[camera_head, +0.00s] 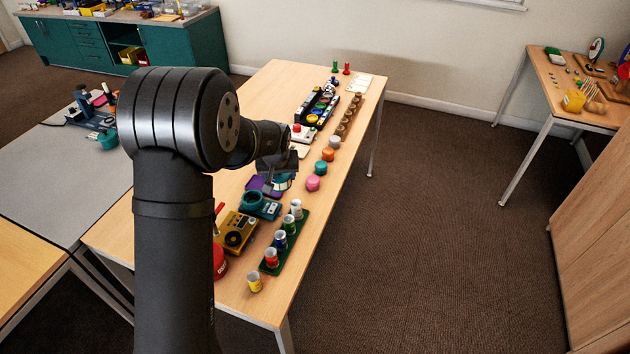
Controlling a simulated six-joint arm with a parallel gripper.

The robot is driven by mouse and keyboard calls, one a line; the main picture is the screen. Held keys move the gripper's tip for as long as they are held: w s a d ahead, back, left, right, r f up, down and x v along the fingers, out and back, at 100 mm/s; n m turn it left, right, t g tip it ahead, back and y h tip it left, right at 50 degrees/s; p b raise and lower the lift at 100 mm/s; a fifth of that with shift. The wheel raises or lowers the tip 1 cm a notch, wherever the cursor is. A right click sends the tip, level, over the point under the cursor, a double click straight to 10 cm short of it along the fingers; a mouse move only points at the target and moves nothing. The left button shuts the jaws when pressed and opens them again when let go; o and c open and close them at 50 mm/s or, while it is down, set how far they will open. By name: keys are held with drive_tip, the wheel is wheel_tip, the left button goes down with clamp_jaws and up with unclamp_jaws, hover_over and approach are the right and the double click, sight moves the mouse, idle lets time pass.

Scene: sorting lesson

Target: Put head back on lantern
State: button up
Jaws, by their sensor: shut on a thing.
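My gripper (277,182) is over the middle of the long wooden table, pointing down. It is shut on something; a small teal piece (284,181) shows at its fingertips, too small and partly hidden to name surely. I cannot pick out the lantern or its head with certainty. Just in front of the gripper is a teal device (261,206) with a round ring-like part on top. A purple tray (254,183) lies beside it, partly hidden by my gripper.
A yellow-brown box (235,232) and a green rack (292,243) of several cans stand nearer; a yellow can (255,282) is at the front. Round pieces, pink (313,184) and orange (327,155) among them, line the right side. The table's right edge is close.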

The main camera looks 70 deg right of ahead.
drive_tip(key=w+a, duration=0.3)
drive_tip(key=w, duration=0.6)
drive_tip(key=shift+w+d+f, duration=0.1)
drive_tip(key=shift+f, duration=1.45)
drive_tip(key=shift+w+d+f, duration=0.1)
drive_tip(key=shift+f, duration=1.45)
drive_tip(key=shift+f, duration=0.15)
drive_tip(key=o, duration=1.4)
drive_tip(key=shift+r, duration=3.55)
clamp_jaws()
